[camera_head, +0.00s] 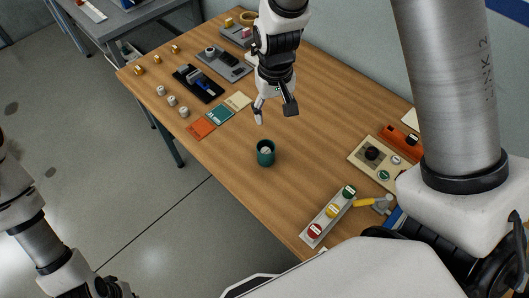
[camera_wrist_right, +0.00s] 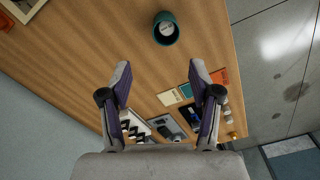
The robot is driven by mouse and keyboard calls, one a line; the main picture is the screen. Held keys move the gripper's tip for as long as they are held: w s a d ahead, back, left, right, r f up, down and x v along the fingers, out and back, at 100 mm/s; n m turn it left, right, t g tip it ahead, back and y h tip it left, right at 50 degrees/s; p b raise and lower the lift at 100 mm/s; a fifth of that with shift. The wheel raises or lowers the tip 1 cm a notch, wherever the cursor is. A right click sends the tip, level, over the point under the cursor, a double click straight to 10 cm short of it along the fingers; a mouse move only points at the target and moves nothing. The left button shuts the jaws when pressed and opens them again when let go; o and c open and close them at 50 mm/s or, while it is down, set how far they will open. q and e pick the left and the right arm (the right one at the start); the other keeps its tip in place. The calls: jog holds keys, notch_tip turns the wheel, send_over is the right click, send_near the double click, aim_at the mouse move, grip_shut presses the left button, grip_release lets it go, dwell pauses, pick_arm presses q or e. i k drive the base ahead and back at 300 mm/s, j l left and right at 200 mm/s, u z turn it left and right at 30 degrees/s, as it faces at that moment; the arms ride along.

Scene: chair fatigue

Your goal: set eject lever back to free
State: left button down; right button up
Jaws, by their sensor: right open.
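No part is clearly recognisable as the eject lever at this size. The likely carriers are a black fixture with a blue part (camera_head: 198,84) and a grey device with a round knob and dark inset (camera_head: 224,62), both toward the far left of the wooden table. My right gripper (camera_head: 274,112) hangs above the middle of the table, fingers apart and empty. In the right wrist view, its two fingers (camera_wrist_right: 160,64) are spread, with the fixtures beyond and partly hidden by the gripper body. My left arm enters at the lower left; its gripper fingers do not show.
A teal cup (camera_head: 265,153) stands near the right gripper. Orange, teal and cream cards (camera_head: 220,115) lie left of it, with several small cylinders (camera_head: 171,100) along the edge. A panel with red, yellow and green buttons (camera_head: 327,217) is at the near edge. The middle table is mostly clear.

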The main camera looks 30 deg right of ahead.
aim_at(371, 202)
jog(key=k+j, duration=0.65)
jog(key=k, duration=0.25)
